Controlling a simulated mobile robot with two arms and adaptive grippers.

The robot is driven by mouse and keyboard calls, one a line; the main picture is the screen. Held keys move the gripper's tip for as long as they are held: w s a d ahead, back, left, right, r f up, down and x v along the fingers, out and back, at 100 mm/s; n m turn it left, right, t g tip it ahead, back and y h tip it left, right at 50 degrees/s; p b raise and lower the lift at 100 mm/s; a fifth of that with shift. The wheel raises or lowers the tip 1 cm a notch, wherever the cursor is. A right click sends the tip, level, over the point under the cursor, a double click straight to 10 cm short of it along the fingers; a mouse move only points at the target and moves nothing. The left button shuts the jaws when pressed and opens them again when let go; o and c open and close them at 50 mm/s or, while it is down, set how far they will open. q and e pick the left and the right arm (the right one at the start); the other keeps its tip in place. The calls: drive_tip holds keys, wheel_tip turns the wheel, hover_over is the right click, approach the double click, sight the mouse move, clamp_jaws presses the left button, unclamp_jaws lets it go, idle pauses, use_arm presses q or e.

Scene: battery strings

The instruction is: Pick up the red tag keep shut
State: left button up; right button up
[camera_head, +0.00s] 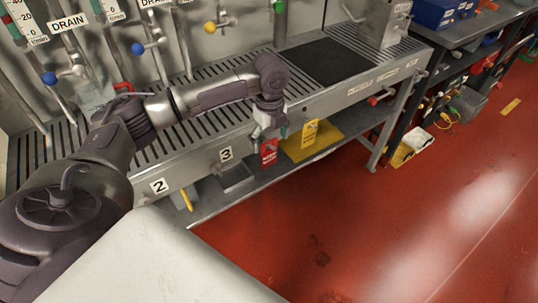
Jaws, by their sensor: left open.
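The red tag (268,153) hangs at the front edge of the slatted metal bench, right of the number 3 label. Its small white print is too small to read. My left gripper (267,126) points down just above the red tag and is open. I cannot tell whether its fingers touch the tag's upper end. A yellow tag (309,134) is just right of the red one. My right gripper is not in view.
The slatted bench (200,122) runs below a wall with drain lines and coloured knobs. A lower shelf (232,200) with a yellow tray (318,147) lies beneath. A dark mat (333,62) lies on the bench. The red floor (400,220) is clear in front.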

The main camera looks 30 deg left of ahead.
sight(269, 154)
use_arm(q)
wheel_tip(269, 154, down, 5)
drive_tip(key=shift+a+f, duration=0.15)
drive_tip(key=c, duration=1)
